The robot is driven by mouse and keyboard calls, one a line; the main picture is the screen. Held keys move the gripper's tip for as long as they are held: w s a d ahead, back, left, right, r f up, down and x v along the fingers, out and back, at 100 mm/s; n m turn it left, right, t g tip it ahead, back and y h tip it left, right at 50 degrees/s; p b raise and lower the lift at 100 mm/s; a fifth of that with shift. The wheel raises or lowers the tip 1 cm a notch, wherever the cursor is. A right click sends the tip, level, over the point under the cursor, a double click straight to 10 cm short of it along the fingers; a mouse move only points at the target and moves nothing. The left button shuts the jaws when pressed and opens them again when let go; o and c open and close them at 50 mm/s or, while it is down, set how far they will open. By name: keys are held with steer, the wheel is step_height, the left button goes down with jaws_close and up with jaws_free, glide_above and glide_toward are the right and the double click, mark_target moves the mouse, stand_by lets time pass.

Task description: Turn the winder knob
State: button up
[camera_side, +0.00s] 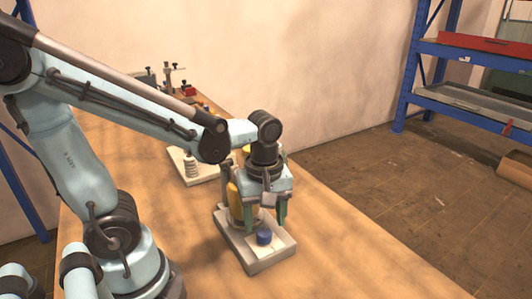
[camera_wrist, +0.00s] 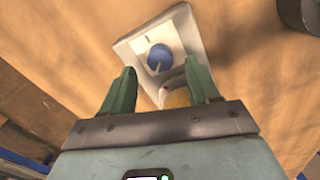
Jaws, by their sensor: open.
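The winder knob (camera_side: 264,236) is a small blue round knob on a pale, shallow square base (camera_side: 270,262) on the wooden table. In the wrist view the knob (camera_wrist: 160,57) has a light pointer line and sits beyond my fingertips, roughly centred between them. A yellow cylinder (camera_side: 236,204) stands on the same base beside the knob, partly hidden by my gripper; it also shows in the wrist view (camera_wrist: 177,98). My gripper (camera_side: 267,222), with green fingers, is open and empty above the base, close to the knob but apart from it.
Another pale base (camera_side: 205,176) with a ribbed white part stands behind. Small fixtures with a red block (camera_side: 188,91) sit at the table's far end. A dark object (camera_wrist: 298,14) shows at the wrist view's upper right. The table's right side is clear. Blue shelving (camera_side: 409,70) stands beyond.

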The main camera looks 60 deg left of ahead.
mark_target(264, 232)
steer(key=shift+f, duration=1.5)
steer(key=c, duration=1)
steer(key=shift+c, duration=0.2)
steer(key=shift+m, duration=3)
